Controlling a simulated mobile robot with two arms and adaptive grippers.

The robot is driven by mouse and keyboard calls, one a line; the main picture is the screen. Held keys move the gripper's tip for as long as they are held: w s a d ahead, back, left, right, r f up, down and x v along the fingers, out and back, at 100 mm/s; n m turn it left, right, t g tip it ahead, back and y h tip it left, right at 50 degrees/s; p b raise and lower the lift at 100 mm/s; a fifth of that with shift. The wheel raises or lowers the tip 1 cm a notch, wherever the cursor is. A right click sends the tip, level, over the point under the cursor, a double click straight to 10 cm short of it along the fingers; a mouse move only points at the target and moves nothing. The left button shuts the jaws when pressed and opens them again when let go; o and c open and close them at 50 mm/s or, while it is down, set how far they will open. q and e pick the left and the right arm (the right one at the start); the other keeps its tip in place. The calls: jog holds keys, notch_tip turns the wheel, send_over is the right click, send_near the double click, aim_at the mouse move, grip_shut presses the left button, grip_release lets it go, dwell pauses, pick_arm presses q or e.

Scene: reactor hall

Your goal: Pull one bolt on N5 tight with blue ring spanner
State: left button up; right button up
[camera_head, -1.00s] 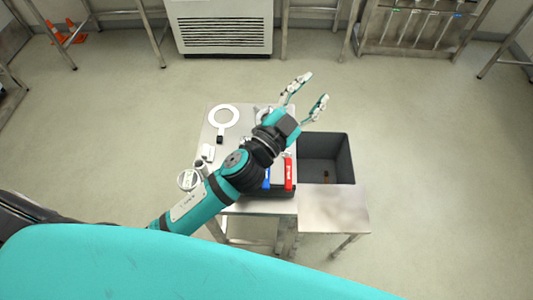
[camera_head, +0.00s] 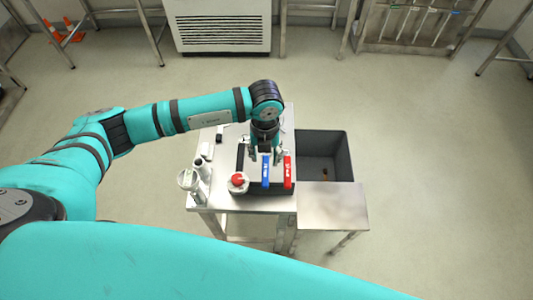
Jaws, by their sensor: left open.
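My left gripper (camera_head: 263,154) points down over the black tray (camera_head: 250,190) on the steel table, with its fingers apart. A blue labelled bar-like piece (camera_head: 266,173) lies in the tray just in front of the fingers. A red one (camera_head: 287,172) lies beside it on the right. I cannot tell whether the blue piece is the ring spanner's handle, or whether the fingers touch anything. No N5 marking or bolt can be made out. My right gripper is out of view.
A white pot with a red top (camera_head: 238,183) and a clear jar (camera_head: 188,180) stand at the table's front left. A dark grey bin (camera_head: 349,158) and a bare steel side table (camera_head: 332,205) adjoin on the right. A rack with hanging tools (camera_head: 410,45) stands at the back right.

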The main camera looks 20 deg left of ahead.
aim_at(266, 168)
pick_arm(q)
notch_tip(266, 168, down, 9)
jog(key=b, duration=0.6)
jog(key=shift+r, duration=0.15)
jog(key=shift+d, duration=0.1)
grip_shut()
notch_tip(266, 168, up, 7)
jog(key=p, duration=0.4)
jog(key=shift+r+p, duration=0.1)
jog(key=shift+p, duration=0.25)
